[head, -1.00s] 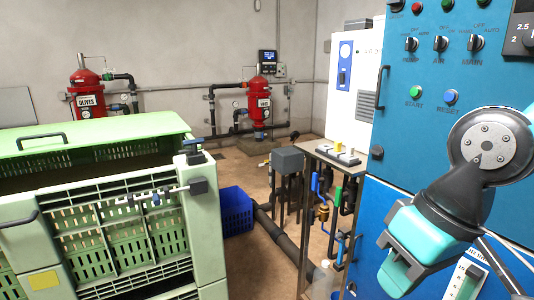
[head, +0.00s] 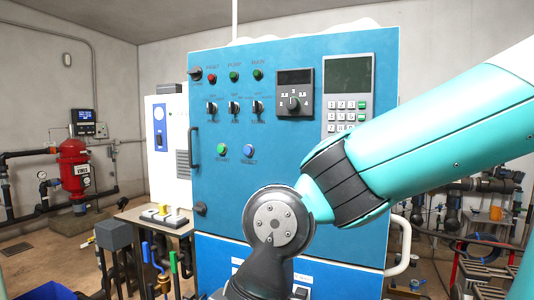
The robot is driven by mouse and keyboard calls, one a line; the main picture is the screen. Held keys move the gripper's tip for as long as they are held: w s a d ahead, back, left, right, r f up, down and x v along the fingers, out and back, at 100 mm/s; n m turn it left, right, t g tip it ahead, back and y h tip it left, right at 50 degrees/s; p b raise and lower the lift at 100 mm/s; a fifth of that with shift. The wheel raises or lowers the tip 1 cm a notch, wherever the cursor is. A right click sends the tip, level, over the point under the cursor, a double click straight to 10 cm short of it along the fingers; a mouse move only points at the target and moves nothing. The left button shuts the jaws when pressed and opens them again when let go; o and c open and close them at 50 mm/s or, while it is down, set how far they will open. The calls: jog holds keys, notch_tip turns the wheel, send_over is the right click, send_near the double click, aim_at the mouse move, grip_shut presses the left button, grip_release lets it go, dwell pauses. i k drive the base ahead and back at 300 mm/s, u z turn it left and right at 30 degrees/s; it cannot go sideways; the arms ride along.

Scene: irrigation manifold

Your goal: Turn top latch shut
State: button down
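The blue control cabinet (head: 290,190) stands in the middle with its door front facing me. The top latch (head: 195,74) is a small black piece at the door's upper left edge. It is too small to tell how far it is turned. A similar lower latch (head: 200,209) sits lower on the same edge, with a black door handle (head: 195,147) between them. My arm reaches in from the right across the cabinet's lower front. Its wrist is well below and right of the top latch. My gripper's fingers are below the picture's bottom edge.
The door carries switches, buttons and a keypad (head: 347,110). A white cabinet (head: 166,130) stands left of it, above a small table (head: 135,215) with valves. A red tank (head: 75,170) is far left. A white rail (head: 402,245) is at the right.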

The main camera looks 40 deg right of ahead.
aim_at(196, 72)
jog(key=k, duration=0.4)
jog(key=u, duration=1)
jog(key=i, duration=1.35)
jog(key=z, duration=0.8)
